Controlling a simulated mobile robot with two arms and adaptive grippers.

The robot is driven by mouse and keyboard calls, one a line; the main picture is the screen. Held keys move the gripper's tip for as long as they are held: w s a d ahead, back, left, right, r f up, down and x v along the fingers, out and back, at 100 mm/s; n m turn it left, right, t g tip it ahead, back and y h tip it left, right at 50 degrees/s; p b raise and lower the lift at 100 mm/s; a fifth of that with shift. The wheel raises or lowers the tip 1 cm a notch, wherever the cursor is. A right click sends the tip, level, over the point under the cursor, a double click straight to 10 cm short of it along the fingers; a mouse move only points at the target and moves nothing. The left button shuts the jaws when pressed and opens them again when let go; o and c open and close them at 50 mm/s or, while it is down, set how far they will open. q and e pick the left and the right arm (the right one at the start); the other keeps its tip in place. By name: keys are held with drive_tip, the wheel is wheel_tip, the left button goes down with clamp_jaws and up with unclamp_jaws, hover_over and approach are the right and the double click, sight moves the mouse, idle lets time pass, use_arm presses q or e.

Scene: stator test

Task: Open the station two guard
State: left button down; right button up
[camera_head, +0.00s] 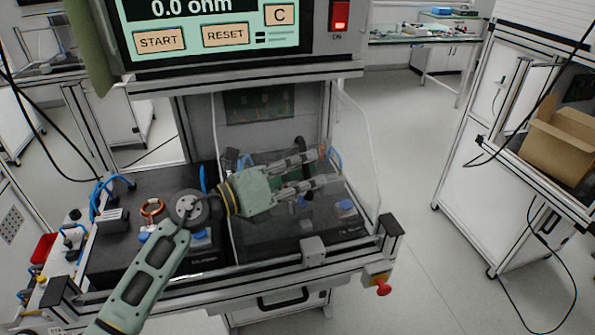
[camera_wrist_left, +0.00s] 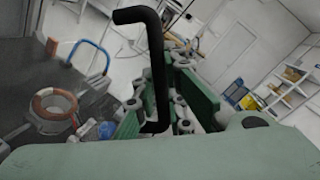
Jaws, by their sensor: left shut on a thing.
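The station two guard (camera_head: 362,135) is a clear panel on the right half of the test bench, and its curved edge shows at the right. I cannot tell how far it stands open. My left gripper (camera_head: 328,168) reaches across station two from the left, with its fingers pointing right. In the left wrist view a black bent handle (camera_wrist_left: 154,70) runs between the green fingers, and my left gripper (camera_wrist_left: 165,115) is shut on it. My right gripper is not in view.
A screen with START and RESET buttons (camera_head: 190,38) hangs above the bench. A copper-wound ring (camera_head: 152,208) sits on the left station. A red emergency button (camera_head: 384,287) sticks out at the front right. A cart with a cardboard box (camera_head: 560,142) stands right; floor between is clear.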

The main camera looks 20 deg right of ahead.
use_arm(q)
drive_tip(key=c, duration=2.1)
unclamp_jaws()
drive_tip(key=shift+d, duration=0.3)
drive_tip(key=v, duration=1.2)
